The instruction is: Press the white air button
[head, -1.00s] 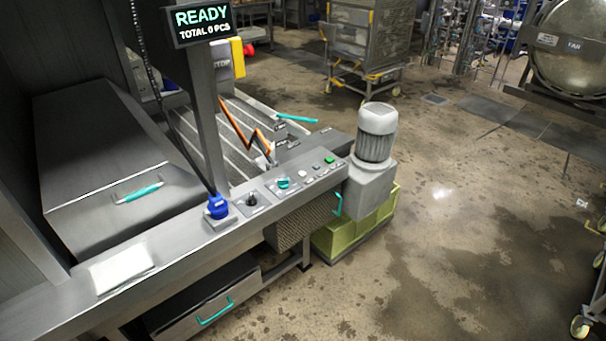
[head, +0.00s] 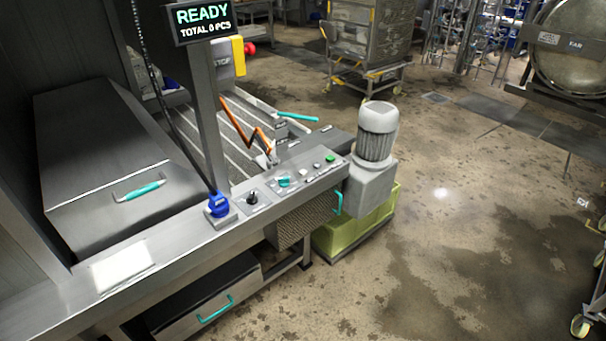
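A small white button (head: 303,175) sits on the control panel (head: 270,205) along the front rail of the machine. It is likely the air button, but its label is too small to read. A teal knob (head: 284,181) and a black selector (head: 252,198) are to its left. A green button (head: 330,158) is to its right, with another small control between them. Neither of my grippers shows in the head view, and nothing covers the panel.
A blue connector (head: 218,205) with a hanging cable stands left of the panel. A post carries a display (head: 203,18) reading READY. A grey motor (head: 377,132) stands at the panel's right end. Open wet floor (head: 450,230) lies to the right.

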